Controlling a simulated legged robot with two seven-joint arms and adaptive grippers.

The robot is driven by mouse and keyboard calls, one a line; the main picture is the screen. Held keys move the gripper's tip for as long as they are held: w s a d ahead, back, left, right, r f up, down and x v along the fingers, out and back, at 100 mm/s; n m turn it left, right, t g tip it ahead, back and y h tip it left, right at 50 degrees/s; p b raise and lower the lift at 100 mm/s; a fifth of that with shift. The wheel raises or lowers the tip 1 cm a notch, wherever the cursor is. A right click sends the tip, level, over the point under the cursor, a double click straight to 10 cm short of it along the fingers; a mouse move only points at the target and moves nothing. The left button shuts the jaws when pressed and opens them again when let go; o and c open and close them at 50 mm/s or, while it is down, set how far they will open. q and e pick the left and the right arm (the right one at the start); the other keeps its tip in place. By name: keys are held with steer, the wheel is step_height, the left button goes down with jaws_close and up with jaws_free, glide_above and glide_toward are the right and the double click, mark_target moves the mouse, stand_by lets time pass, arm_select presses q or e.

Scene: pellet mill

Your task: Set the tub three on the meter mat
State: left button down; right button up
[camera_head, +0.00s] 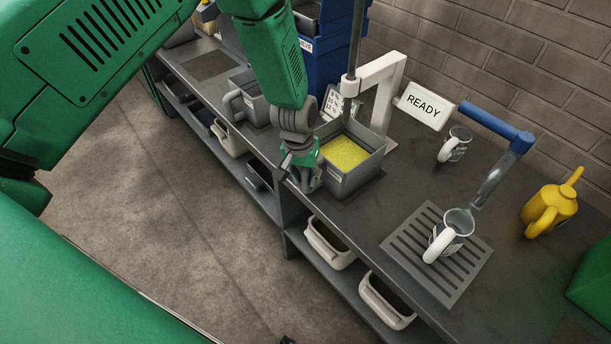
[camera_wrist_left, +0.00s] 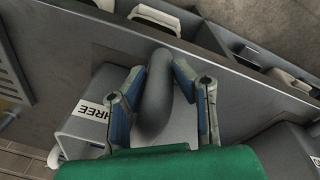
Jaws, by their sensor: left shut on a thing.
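Tub three (camera_head: 352,179) is a grey square tub filled with yellow material. It is upright below a vertical pipe beside a white frame. My left gripper (camera_head: 305,172) is at its left side. In the left wrist view, the gripper (camera_wrist_left: 160,74) has its fingers on both sides of the tub's grey handle (camera_wrist_left: 155,98), shut on it. The label THREE shows on the tub wall (camera_wrist_left: 75,128). A dark mat (camera_head: 372,188) shows partly beside and below the tub; I cannot tell whether it is the meter mat or whether the tub touches it. My right gripper is out of view.
Another grey tub (camera_head: 260,108) stands to the left, near a blue bin (camera_head: 325,60). A second dark mat (camera_head: 208,65) lies bare farther left. A READY sign (camera_head: 423,106), a slotted tray (camera_head: 462,281) with a jug, and a yellow can (camera_head: 553,205) are right.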

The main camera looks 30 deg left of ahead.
arm_select(q)
steer(key=shift+r, duration=0.1)
steer(key=c, duration=1.7)
jaws_free()
steer(key=shift+a, duration=0.1)
steer(key=o, duration=0.5)
steer(key=shift+a, duration=0.6)
steer(key=o, duration=0.5)
steer(key=shift+s+f, duration=0.1)
steer(key=shift+f, duration=0.15)
steer(key=shift+c, duration=0.2)
steer(key=o, duration=0.6)
steer(key=shift+o, duration=0.7)
steer(key=shift+d, duration=0.2)
steer(key=shift+d+r, duration=0.15)
steer(key=shift+d, duration=0.25)
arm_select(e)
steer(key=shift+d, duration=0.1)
arm_select(q)
steer(key=shift+a, duration=0.15)
